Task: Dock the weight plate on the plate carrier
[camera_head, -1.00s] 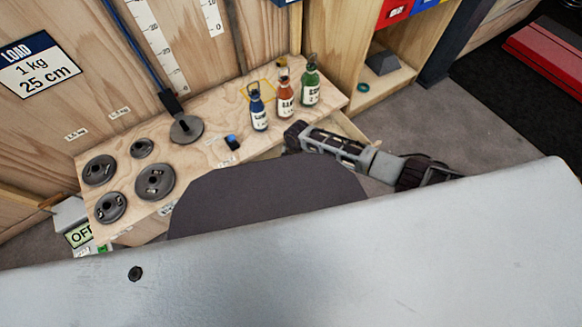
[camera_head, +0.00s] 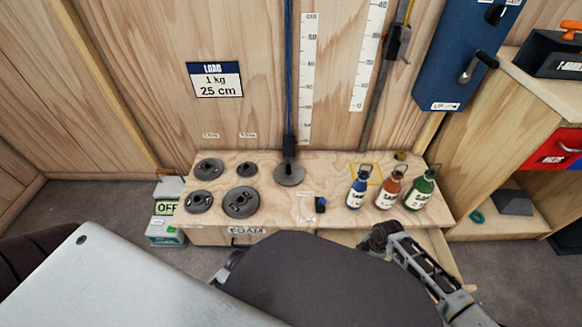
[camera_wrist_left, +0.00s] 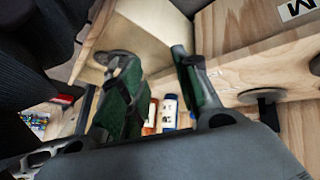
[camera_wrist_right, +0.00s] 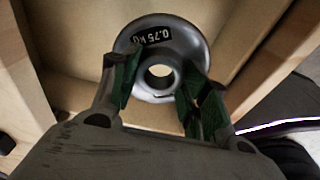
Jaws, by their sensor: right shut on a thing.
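The plate carrier (camera_head: 289,173) is a grey disc with a dark upright stem on a blue cord, at the back of the wooden bench in the head view. A grey ring-shaped weight plate marked 0.75 kg (camera_wrist_right: 183,52) is in the right wrist view, over a wooden compartment. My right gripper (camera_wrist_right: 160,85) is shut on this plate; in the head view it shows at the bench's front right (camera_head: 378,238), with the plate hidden.
Several other dark weight plates (camera_head: 241,202) lie on the bench's left. Blue (camera_head: 358,192), orange (camera_head: 389,192) and green (camera_head: 420,193) bottles stand at its right. A small blue-black item (camera_head: 320,204) lies between. A load sign (camera_head: 214,79) reads 1 kg, 25 cm.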

